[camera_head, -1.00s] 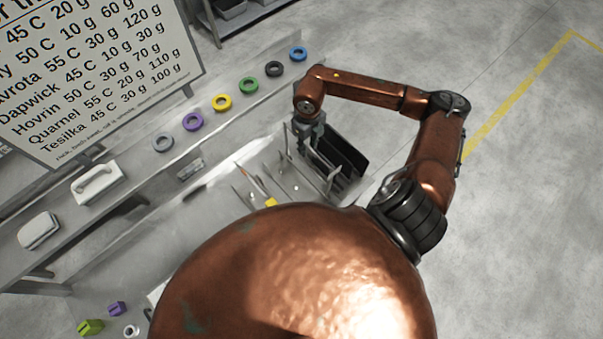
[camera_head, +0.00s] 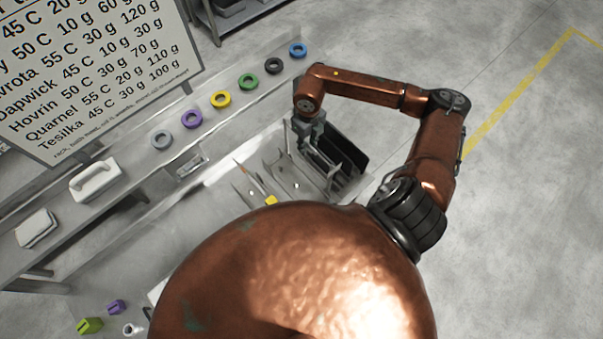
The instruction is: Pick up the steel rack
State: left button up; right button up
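The steel rack (camera_head: 283,178) is a pale metal holder with upright plates, just below the middle of the head view. Two dark flat panels (camera_head: 351,156) stand at its right side. My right gripper (camera_head: 311,150) points down at the rack's upper part, beside the dark panels. Its fingertips are small and merge with the rack, so I cannot tell whether they are open or shut on it. The rack's lower part is hidden behind my copper body. My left gripper is not in view.
Coloured rings, such as a yellow one (camera_head: 221,99), line the ledge behind the rack. A yellow-ended tool (camera_head: 270,199) lies by the rack. A white handled block (camera_head: 96,180) sits on the left shelf. A printed board (camera_head: 95,70) stands at upper left. Open floor lies right.

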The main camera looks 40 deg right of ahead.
jog(key=shift+c, duration=0.4)
grip_shut()
dwell(0.8)
